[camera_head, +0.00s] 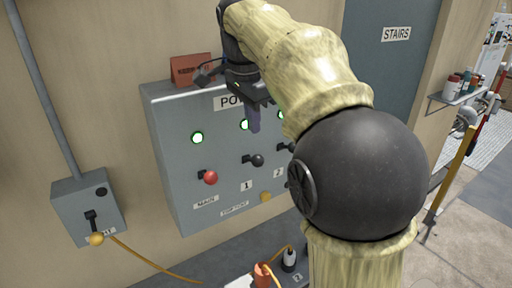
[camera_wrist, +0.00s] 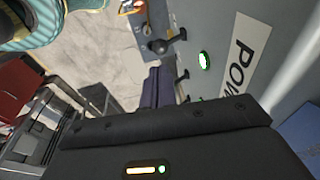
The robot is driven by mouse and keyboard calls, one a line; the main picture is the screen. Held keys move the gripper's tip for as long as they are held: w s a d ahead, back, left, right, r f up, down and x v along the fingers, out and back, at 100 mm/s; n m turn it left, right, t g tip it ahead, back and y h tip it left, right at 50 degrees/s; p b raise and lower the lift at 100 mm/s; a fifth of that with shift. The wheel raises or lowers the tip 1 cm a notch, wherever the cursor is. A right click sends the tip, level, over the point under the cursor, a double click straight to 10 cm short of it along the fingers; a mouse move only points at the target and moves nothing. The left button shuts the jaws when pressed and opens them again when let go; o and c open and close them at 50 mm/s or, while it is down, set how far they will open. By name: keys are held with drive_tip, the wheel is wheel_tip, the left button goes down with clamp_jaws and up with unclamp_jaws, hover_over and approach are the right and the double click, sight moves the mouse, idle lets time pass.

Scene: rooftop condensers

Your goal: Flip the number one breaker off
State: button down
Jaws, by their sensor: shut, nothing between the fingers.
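The grey power panel (camera_head: 180,150) is on the wall in the head view. The number one breaker is a black-knobbed lever (camera_head: 257,160) above the label "1" (camera_head: 246,186); the green light above it is lit. My gripper (camera_head: 253,120) is shut and empty, its fingers pointing down, above that lever in the picture. Contact between them does not show. In the wrist view the shut fingers (camera_wrist: 156,88) appear beside the panel face, with a black knob (camera_wrist: 160,46) beyond the tips; its number is not readable there.
A red-knobbed main lever (camera_head: 210,177) is left of number one. Number two's lever (camera_head: 285,147) is right, partly hidden by my arm. A red sign (camera_head: 191,69) stands on the panel top. A small grey box (camera_head: 90,210) with a yellow-knobbed lever is at lower left.

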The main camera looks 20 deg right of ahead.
sight(256, 156)
drive_tip(key=f, duration=0.4)
drive_tip(key=w+d+f, duration=0.1)
drive_tip(key=f, duration=0.2)
drive_tip(key=shift+f+p, duration=0.1)
drive_tip(key=shift+p, duration=0.3)
drive_tip(key=shift+w+a, duration=0.1)
drive_tip(key=shift+a, duration=0.05)
